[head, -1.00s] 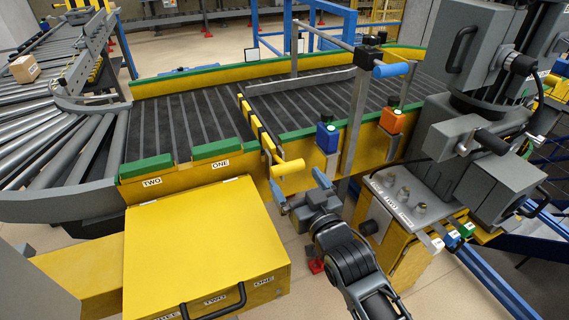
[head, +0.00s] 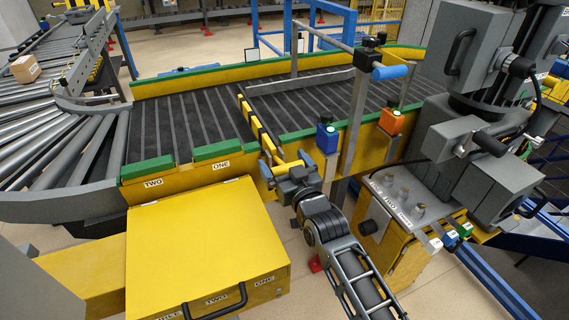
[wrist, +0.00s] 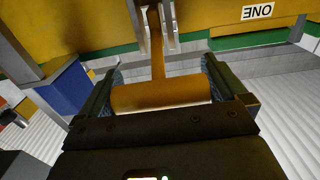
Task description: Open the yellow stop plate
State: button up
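My gripper (head: 285,162) is at the handle, with one blue-tipped finger near each end of the crossbar. The fingers look wide apart; contact with the bar ends is not clear. My fingers and wrist partly cover the handle in the head view.
A blue-handled grey gate (head: 392,71) stands to the right. Blue (head: 327,137) and orange (head: 391,121) button boxes sit on the near wall. A yellow lidded box (head: 200,245) is at the lower left. Grey machinery (head: 480,150) fills the right side.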

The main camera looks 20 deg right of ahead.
jog(key=c, duration=1.1)
jog(key=shift+f, duration=0.1)
jog(key=shift+c, duration=0.2)
jog(key=shift+f+b, duration=0.1)
jog(key=shift+b, duration=0.4)
jog(key=f+b, duration=0.1)
jog(key=b, duration=0.2)
jog(key=shift+s+t, duration=0.1)
jog(key=shift+t, duration=0.3)
notch_tip(320, 180, down, 8)
jog(key=w+t+b, duration=0.2)
jog(key=t+b, duration=0.6)
jog(key=b, duration=2.6)
jog(key=shift+t+b, duration=0.3)
jog(key=shift+b, duration=0.1)
jog(key=shift+w+r, duration=0.1)
jog(key=shift+r, duration=0.05)
